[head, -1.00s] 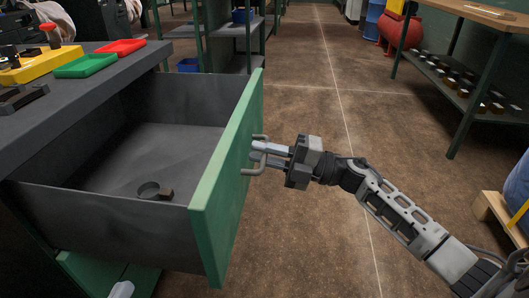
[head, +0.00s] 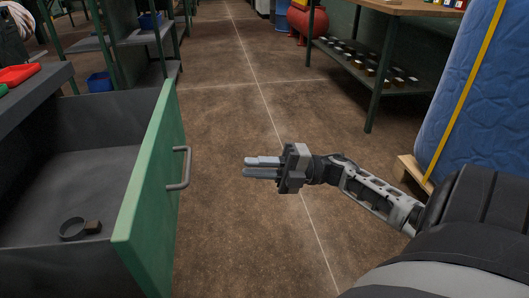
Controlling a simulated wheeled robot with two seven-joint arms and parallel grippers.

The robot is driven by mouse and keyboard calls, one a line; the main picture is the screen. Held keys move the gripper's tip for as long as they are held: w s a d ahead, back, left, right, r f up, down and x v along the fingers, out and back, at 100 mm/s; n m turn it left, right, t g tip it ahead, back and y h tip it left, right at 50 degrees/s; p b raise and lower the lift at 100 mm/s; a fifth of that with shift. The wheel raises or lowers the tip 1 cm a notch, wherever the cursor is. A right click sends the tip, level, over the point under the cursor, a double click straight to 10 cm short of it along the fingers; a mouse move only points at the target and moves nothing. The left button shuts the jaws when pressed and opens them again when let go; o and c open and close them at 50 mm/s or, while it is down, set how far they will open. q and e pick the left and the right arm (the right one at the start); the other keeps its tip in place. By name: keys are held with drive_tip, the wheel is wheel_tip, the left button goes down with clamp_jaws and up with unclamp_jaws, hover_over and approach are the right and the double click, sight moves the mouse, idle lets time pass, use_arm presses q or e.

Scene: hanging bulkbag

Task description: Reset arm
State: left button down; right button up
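My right gripper (head: 246,167) is in the middle of the head view, over the floor and pointing left. Its two fingers lie close side by side, and I cannot tell whether a gap is between them. Nothing shows in it, and it is apart from the drawer handle (head: 182,168). The handle is a grey bar on the green drawer front (head: 150,190). The drawer (head: 70,130) is pulled open at the left. My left gripper is not in view.
A dark ring-shaped item (head: 72,229) with a small brown block lies in the drawer. A shelved table (head: 375,55) stands at the upper right. A large blue bag (head: 480,90) is at the right, by a wooden pallet (head: 412,170). The floor between is clear.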

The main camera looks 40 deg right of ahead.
drive_tip(key=shift+v, duration=0.85)
